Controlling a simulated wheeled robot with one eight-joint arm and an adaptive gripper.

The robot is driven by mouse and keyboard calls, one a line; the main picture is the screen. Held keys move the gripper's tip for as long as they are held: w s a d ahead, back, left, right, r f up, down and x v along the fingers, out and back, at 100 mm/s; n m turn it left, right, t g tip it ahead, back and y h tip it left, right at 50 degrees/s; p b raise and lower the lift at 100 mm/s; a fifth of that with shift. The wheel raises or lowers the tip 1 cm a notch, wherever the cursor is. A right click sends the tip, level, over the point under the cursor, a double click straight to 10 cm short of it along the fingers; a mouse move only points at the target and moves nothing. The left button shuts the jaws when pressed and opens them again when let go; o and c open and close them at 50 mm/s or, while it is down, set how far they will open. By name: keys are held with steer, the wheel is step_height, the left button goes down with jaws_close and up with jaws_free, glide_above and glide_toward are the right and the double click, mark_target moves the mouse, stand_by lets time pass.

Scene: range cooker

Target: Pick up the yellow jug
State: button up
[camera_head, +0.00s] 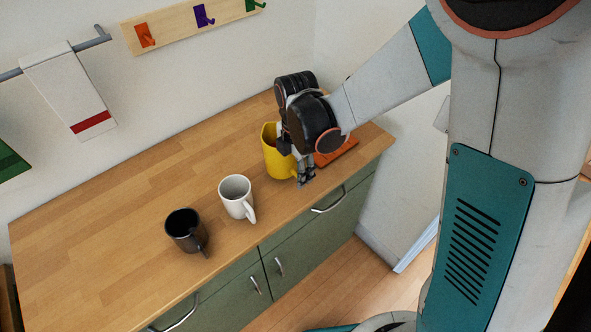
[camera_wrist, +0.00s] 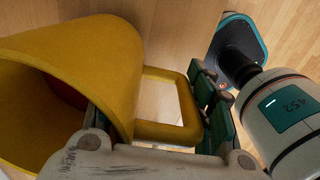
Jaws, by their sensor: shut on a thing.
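The yellow jug (camera_head: 275,155) is upright at the back right of the wooden counter. I cannot tell whether its base touches the counter. In the wrist view, the jug (camera_wrist: 95,50) fills the left side, with its open mouth at the lower left and its square handle pointing right. My gripper (camera_head: 303,176) is at the jug's handle side and shut on the jug, with the handle between its fingers in the wrist view (camera_wrist: 160,115). The wrist hides part of the jug's rim in the head view.
A white mug (camera_head: 236,194) and a black mug (camera_head: 185,230) stand on the counter (camera_head: 110,250) left of the jug. An orange flat thing (camera_head: 340,152) lies behind my gripper, close to the jug. The counter's left part is clear.

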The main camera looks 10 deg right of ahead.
step_height(320, 180, up, 17)
steer(key=p, duration=1.1)
steer(key=shift+r, duration=0.2)
stand_by(0.5)
